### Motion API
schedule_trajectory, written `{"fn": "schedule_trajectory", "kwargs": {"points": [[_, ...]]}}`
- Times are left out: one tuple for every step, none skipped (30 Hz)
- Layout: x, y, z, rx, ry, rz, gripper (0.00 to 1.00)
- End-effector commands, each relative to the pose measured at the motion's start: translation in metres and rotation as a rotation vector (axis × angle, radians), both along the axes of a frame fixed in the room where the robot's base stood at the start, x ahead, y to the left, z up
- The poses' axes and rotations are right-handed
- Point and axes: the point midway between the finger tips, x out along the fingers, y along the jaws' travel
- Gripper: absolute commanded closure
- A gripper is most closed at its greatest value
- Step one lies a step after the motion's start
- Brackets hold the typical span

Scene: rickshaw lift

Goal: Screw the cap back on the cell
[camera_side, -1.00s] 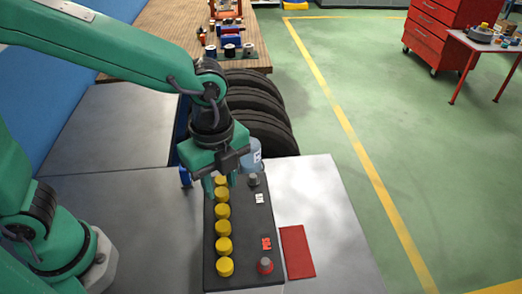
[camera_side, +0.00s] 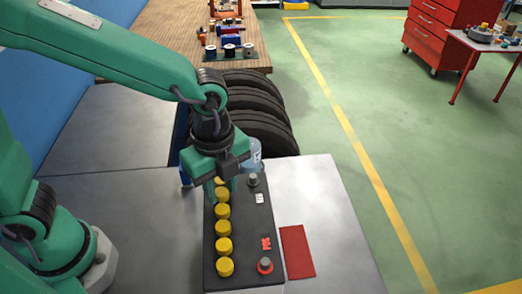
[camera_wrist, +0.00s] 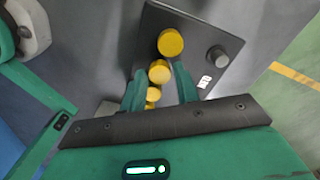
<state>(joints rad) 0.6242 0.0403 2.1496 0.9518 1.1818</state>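A dark battery block (camera_side: 243,222) lies on the grey bench with a row of several yellow caps (camera_side: 223,228) along its left side. My gripper (camera_side: 216,190) is low over the far end of that row. In the wrist view its two green fingers stand on either side of a yellow cap (camera_wrist: 159,72), the second from the block's end. Contact between fingers and cap cannot be made out. The end cap (camera_wrist: 170,42) is beyond the fingertips; another cap (camera_wrist: 153,95) is partly hidden between the fingers. The gripper partly hides the far caps in the side view.
A grey post (camera_side: 253,180) and a red-ringed post (camera_side: 265,266) stand on the block's right side. A flat red piece (camera_side: 298,251) lies right of the block. A clear bluish container (camera_side: 253,156) stands behind the gripper near stacked tyres (camera_side: 262,115).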

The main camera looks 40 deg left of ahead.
Motion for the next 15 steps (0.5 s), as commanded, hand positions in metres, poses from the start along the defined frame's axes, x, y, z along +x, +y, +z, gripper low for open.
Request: {"fn": "schedule_trajectory", "kwargs": {"points": [[0.0, 0.0, 0.0, 0.0, 0.0, 0.0, 0.8], [0.0, -0.0001, 0.0, 0.0, 0.0, 0.0, 0.86], [0.0, -0.0001, 0.0001, 0.0, 0.0, 0.0, 0.91], [0.0, 0.0, 0.0001, 0.0, 0.0, 0.0, 0.91], [0.0, 0.0, 0.0001, 0.0, 0.0, 0.0, 0.91], [0.0, 0.0, 0.0001, 0.0, 0.0, 0.0, 0.91], [0.0001, 0.0, 0.0001, 0.0, 0.0, 0.0, 0.91], [0.0001, 0.0, 0.0001, 0.0, 0.0, 0.0, 0.91], [0.0, 0.0, 0.0001, 0.0, 0.0, -0.002, 0.91], [0.0, 0.0, 0.0001, 0.0, 0.0, -0.005, 0.91], [0.0, 0.0, 0.0001, 0.0, 0.0, -0.011, 0.91], [0.0, 0.0, 0.0, 0.0, 0.0, -0.022, 0.91], [0.0, 0.0, 0.0, 0.0, 0.0, -0.033, 0.91], [0.0, 0.0, 0.0, 0.0, 0.0, -0.046, 0.91], [0.0, 0.0, 0.0, 0.0, 0.0, -0.069, 0.91]]}}
